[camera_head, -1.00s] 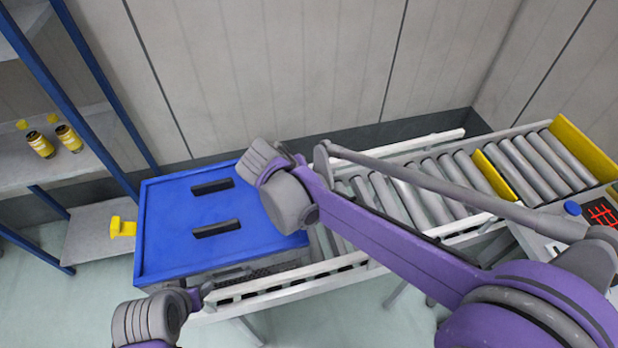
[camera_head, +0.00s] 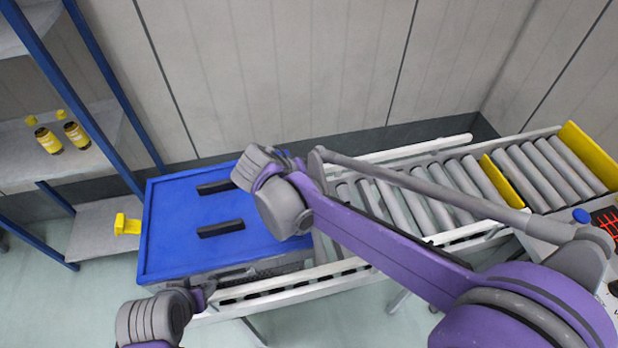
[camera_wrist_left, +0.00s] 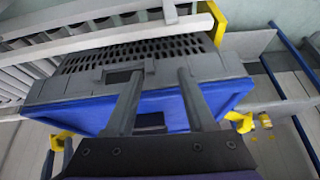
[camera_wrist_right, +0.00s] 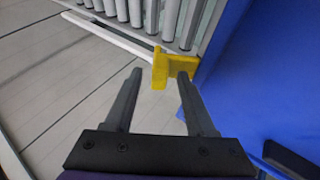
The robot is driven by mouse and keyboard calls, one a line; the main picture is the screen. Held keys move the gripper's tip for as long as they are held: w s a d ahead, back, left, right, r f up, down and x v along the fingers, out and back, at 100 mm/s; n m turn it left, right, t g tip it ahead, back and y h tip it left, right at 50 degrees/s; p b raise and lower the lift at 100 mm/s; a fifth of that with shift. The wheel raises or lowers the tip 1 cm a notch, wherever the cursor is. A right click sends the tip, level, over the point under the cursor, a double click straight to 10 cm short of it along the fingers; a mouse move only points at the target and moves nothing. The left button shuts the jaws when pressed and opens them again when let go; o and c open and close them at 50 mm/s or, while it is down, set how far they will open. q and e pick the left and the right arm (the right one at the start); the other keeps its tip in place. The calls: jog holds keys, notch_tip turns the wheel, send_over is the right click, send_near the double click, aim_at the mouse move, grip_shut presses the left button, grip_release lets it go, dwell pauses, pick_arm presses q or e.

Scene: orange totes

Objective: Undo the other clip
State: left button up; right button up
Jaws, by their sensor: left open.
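The tote has a blue lid (camera_head: 165,235) with two dark handles and a grey slotted body (camera_wrist_left: 190,65). One yellow clip (camera_head: 127,224) sticks out from the lid's left side; it also shows in the left wrist view (camera_wrist_left: 240,121). Another yellow clip (camera_wrist_right: 160,68) is at the lid's edge beside the rollers, in the right wrist view. My right gripper (camera_wrist_right: 160,75) is open, its fingertips on either side of this clip; I cannot tell whether they touch it. My left gripper (camera_wrist_left: 160,74) is open and empty at the tote's near side.
The tote stands on a roller conveyor (camera_head: 440,185) with white side rails, running right to a yellow stop (camera_head: 588,155). A blue-framed shelf (camera_head: 95,160) with two yellow-and-black bottles stands at the left. A wall is close behind. My right arm spans the conveyor.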

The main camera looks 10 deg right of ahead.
jog(key=shift+r, duration=0.1)
jog(key=v, duration=1)
jog(key=shift+a+r, duration=0.2)
jog(key=shift+a, duration=0.05)
jog(key=shift+s, duration=0.15)
jog(key=s+d+f+m+y, duration=0.1)
jog(key=s+d+f+y, duration=0.5)
jog(key=s+d+f, duration=0.7)
jog(key=shift+s+m+t, duration=0.3)
jog(key=shift+s+m, duration=0.1)
jog(key=shift+s, duration=0.85)
